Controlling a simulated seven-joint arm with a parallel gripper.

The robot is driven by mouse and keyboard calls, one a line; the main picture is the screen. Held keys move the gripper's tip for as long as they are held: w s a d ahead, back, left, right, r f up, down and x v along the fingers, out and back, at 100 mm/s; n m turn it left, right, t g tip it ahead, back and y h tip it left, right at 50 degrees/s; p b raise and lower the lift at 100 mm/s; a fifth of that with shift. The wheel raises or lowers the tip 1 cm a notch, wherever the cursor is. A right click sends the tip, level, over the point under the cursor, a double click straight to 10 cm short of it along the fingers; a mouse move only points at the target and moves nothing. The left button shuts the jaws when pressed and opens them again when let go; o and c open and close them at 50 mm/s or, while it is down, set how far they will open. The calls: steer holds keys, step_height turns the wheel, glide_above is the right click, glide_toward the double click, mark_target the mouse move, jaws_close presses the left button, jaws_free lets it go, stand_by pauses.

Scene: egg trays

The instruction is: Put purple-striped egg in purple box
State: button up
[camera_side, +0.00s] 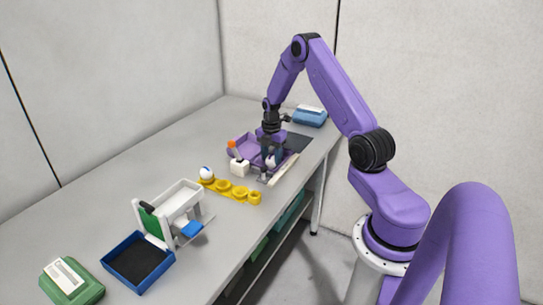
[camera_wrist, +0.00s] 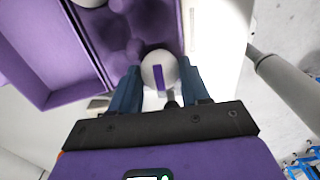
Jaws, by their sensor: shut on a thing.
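The purple-striped egg (camera_wrist: 158,62) is white with a purple stripe facing the wrist camera. My gripper (camera_wrist: 160,80) is shut on it, with one dark blue finger on each side. In the side view the egg (camera_side: 271,161) shows as a small white shape at my gripper (camera_side: 270,154). The purple box (camera_wrist: 72,92) is open, and the egg overlaps the near end of its moulded hollows in the wrist view. The box (camera_side: 240,148) also shows in the side view, partly hidden by my gripper. I cannot tell whether the egg touches the box floor.
A yellow holder (camera_side: 239,193) with a blue-marked egg (camera_side: 206,173) at one end stands near the purple box. A white stand (camera_side: 178,198), an open blue box (camera_side: 117,277) and a green box (camera_side: 84,291) stand nearer the camera.

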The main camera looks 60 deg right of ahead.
steer(key=shift+f, duration=0.45)
stand_by(0.9)
steer(key=o, duration=0.8)
steer(key=shift+c, duration=0.2)
steer(key=shift+r, duration=0.1)
step_height(320, 180, up, 17)
steer(key=shift+r, duration=0.15)
